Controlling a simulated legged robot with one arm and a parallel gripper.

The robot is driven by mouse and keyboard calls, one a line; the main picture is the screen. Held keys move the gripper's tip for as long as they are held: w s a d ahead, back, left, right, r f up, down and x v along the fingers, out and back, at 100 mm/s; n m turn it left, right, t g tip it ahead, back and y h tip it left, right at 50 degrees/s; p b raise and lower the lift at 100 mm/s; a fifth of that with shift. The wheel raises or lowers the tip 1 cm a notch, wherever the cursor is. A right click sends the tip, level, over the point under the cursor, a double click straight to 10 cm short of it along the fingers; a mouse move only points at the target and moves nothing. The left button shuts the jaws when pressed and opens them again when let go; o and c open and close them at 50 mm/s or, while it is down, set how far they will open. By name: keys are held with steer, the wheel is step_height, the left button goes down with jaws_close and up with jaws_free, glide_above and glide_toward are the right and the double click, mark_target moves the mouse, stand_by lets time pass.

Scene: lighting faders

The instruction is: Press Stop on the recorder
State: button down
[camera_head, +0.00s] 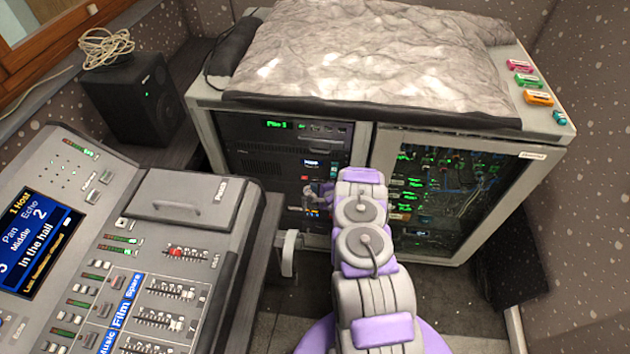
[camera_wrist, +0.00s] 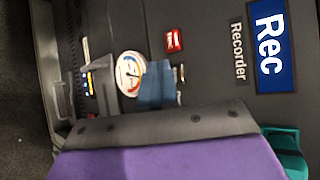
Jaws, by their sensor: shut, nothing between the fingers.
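The recorder (camera_wrist: 213,60) is a dark panel in the rack, seen turned sideways in the wrist view, with a blue "Rec" label (camera_wrist: 269,45). A small red button (camera_wrist: 174,40) with white lettering too small to read sits below the label. A round white gauge (camera_wrist: 130,68) is beside it. Small pale marks show at the fingertips' edge. No Stop marking is readable. Contact cannot be told. In the head view, my gripper (camera_head: 313,196) is at the left rack.
A mixing desk (camera_head: 150,235) stands at left, close to my arm. A glass-doored rack (camera_head: 440,200) is right of the recorder rack. A crumpled grey cover (camera_head: 370,55) and small coloured items (camera_head: 537,98) lie on top. A handle (camera_wrist: 62,98) juts out near the gripper.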

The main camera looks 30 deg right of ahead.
steer(key=shift+w+d+r+b, duration=0.1)
steer(key=shift+w+d+b, duration=0.1)
steer(key=shift+w+b, duration=0.15)
steer(key=shift+w+d, duration=0.2)
steer(key=shift+w, duration=0.05)
stand_by(0.7)
steer(key=shift+s+a, duration=0.1)
steer(key=shift+s, duration=0.05)
steer(key=shift+s+a, duration=0.35)
steer(key=shift+s, duration=0.15)
stand_by(0.4)
steer(key=s+a+p, duration=0.1)
steer(key=s, duration=0.1)
steer(key=s+a+p, duration=0.1)
steer(key=s, duration=0.1)
steer(key=shift+a, duration=0.4)
stand_by(0.7)
